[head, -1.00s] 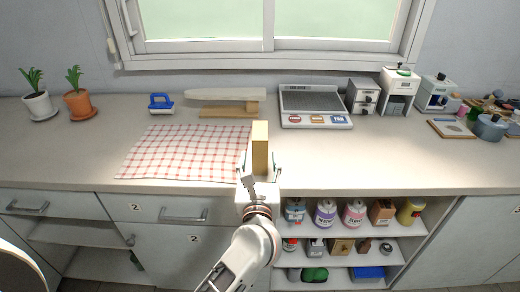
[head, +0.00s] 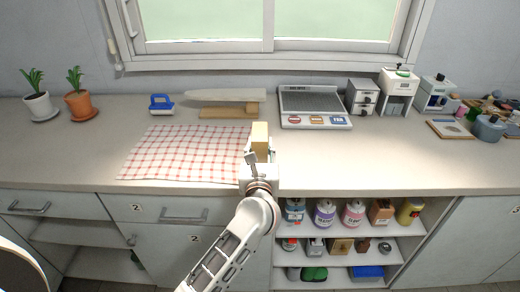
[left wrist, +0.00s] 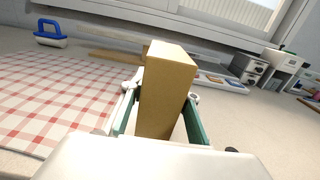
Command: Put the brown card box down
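The brown card box (head: 260,139) is upright at the right edge of the checked cloth, over the counter's front part. My left gripper (head: 260,158) is around its lower part, one finger on each side. In the left wrist view the box (left wrist: 167,90) stands between the green-padded fingers (left wrist: 162,112), whose tips appear to touch its sides. The box's foot is hidden behind the gripper, so I cannot tell whether it rests on the counter. My right gripper is not in view.
The red-checked cloth (head: 185,153) lies left of the box. Behind are a wooden board (head: 222,112) and a grey tray-like device (head: 312,105). The counter (head: 370,160) right of the box is clear. Open shelves (head: 345,232) with jars are below.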

